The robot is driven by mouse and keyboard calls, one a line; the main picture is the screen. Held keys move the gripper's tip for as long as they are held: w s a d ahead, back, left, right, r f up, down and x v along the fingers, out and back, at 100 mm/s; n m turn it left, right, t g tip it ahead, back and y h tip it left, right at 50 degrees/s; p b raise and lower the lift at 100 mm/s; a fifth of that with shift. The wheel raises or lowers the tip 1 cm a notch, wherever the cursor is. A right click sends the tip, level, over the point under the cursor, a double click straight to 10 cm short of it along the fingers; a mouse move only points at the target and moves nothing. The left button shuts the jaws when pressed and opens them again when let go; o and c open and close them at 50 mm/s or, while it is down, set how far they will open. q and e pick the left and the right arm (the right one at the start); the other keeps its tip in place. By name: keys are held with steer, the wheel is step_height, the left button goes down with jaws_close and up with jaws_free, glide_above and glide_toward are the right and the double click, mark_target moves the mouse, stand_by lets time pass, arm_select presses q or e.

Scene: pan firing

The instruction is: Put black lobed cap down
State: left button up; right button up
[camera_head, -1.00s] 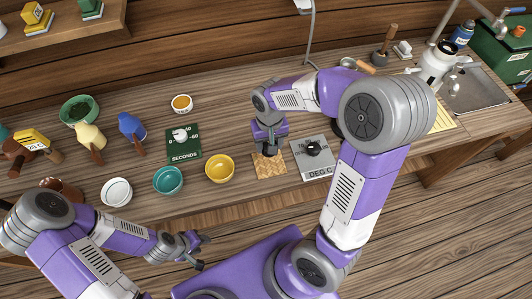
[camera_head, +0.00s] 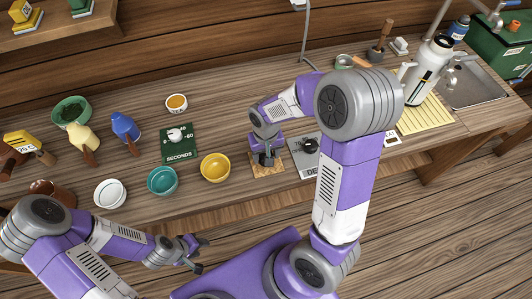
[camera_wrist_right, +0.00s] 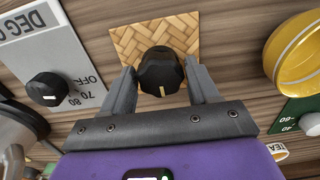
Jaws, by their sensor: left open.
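The black lobed cap (camera_wrist_right: 160,72) shows in the right wrist view between the two fingertips of my right gripper (camera_wrist_right: 162,82). The fingers lie close against its two sides, and it has a pale mark on its face. In the head view my right gripper (camera_head: 265,158) is low over the woven mat (camera_head: 279,168), with the dark cap at its tips. The mat also shows behind the cap in the wrist view (camera_wrist_right: 125,42). Whether the cap touches the mat is hard to tell. My left gripper (camera_head: 197,254) is open and empty in front of the table's edge.
Right of the mat is a grey DEG C panel (camera_head: 300,168) with a black knob (camera_head: 310,146). Left are a yellow bowl (camera_head: 215,168), a teal bowl (camera_head: 163,181) and a green SECONDS timer (camera_head: 180,151). A white bottle (camera_head: 428,72) stands on the yellow rack (camera_head: 432,115).

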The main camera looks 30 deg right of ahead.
steer(key=shift+o, duration=1.4)
steer(key=shift+r, duration=0.1)
steer(key=shift+r, duration=0.35)
step_height(320, 180, up, 12)
steer(key=p, duration=0.3)
steer(key=shift+f, duration=0.25)
